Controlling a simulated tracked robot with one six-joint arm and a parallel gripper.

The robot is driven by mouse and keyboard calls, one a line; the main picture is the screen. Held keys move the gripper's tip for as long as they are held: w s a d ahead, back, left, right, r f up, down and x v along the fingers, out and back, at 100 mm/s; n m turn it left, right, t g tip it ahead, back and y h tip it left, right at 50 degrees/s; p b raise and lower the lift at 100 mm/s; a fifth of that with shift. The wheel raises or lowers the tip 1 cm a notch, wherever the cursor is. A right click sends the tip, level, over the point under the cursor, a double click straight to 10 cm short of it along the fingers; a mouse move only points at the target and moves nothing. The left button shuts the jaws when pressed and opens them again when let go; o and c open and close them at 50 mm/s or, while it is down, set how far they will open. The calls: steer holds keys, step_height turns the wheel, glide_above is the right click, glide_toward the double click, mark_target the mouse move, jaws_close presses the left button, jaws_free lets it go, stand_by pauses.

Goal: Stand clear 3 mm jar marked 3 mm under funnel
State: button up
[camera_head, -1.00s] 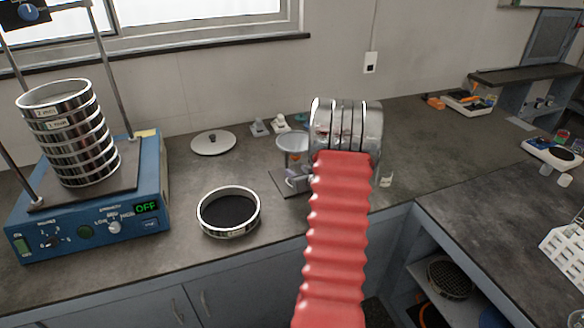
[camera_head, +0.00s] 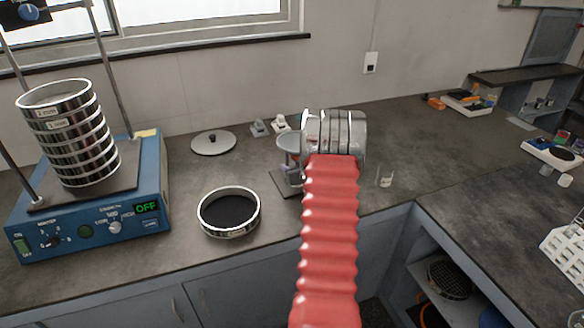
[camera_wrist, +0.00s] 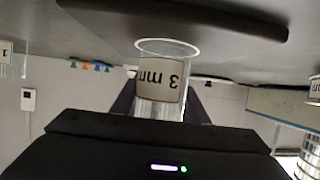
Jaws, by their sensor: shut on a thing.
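The clear jar marked 3 mm (camera_wrist: 172,82) is between the dark fingers of my gripper (camera_wrist: 160,104) in the wrist view, which is upside down. My gripper is shut on it, and the jar appears upright. A dark plate (camera_wrist: 220,22) lies close to the jar's bottom end; I cannot tell whether they touch. In the head view the metal funnel (camera_head: 288,143) stands over its dark base (camera_head: 281,184), just left of my red arm. My gripper and the held jar are hidden behind my arm there.
A small clear jar (camera_head: 385,180) stands right of my arm. An open sieve (camera_head: 229,231) sits left of the funnel base. The blue shaker (camera_head: 95,232), showing OFF, carries a sieve stack (camera_head: 75,140) at left. A round lid (camera_head: 213,143) lies behind.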

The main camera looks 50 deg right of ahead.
stand_by(0.3)
steer(key=o, duration=1.1)
steer(key=shift+f, duration=0.1)
steer(key=shift+c, duration=0.2)
steer(key=shift+s+a+r, duration=0.15)
steer(key=shift+s+r, duration=0.15)
steer(key=v, duration=1.1)
steer(key=shift+a, duration=0.15)
steer(key=shift+s+f, duration=0.1)
steer(key=shift+s, duration=0.05)
